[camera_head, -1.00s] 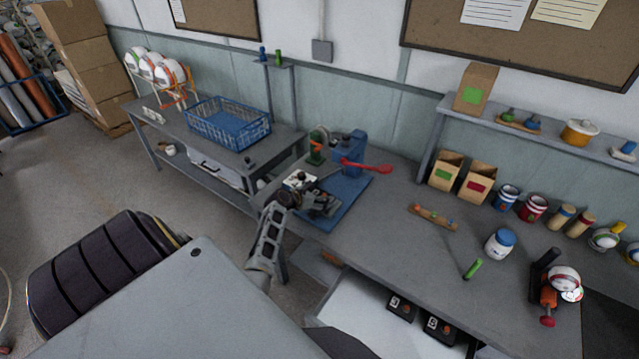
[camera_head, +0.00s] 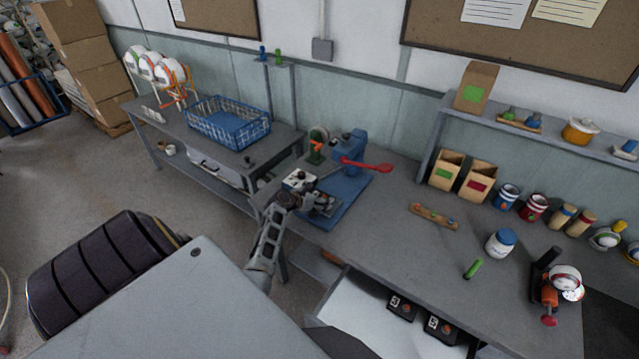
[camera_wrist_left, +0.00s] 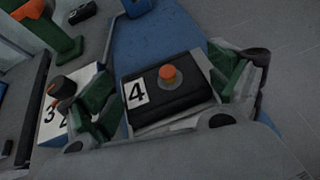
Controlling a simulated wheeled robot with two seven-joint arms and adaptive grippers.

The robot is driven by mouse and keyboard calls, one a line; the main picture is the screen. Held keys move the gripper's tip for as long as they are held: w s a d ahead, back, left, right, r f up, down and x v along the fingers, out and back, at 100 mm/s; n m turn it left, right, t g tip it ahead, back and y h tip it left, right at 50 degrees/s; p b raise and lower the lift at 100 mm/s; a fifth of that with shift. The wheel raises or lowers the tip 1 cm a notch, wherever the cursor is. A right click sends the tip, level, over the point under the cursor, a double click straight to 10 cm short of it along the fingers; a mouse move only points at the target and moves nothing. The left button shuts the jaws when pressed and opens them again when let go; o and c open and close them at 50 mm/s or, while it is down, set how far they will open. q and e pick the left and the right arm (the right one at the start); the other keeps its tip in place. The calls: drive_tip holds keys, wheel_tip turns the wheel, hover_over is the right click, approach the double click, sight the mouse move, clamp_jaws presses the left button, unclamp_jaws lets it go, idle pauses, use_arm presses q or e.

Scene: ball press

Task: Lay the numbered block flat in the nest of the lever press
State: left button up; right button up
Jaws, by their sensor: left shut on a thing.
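My left gripper (camera_head: 318,203) is shut on a black numbered block, above the front-left part of the press's blue base plate (camera_head: 349,194). In the left wrist view, the numbered block (camera_wrist_left: 168,94) has a white "4" label and an orange knob. It sits between the green finger pads of the left gripper (camera_wrist_left: 172,98), looking roughly level. The lever press (camera_head: 350,152) is blue with a red lever (camera_head: 372,167) pointing right. I cannot make out its nest, nor whether the block touches anything below. My right gripper is not in view.
A green device (camera_head: 316,150) stands at the bench's left back. Right of the press are a wooden strip with coloured pegs (camera_head: 433,216) and a white jar (camera_head: 500,243). Bench between them is clear.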

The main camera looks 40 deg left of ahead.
use_arm(q)
drive_tip(key=shift+f, duration=0.1)
drive_tip(key=o, duration=0.8)
drive_tip(key=shift+c, duration=0.2)
drive_tip(key=shift+s, duration=0.15)
drive_tip(key=v, duration=1.1)
drive_tip(key=shift+s+r, duration=0.25)
drive_tip(key=shift+s, duration=0.05)
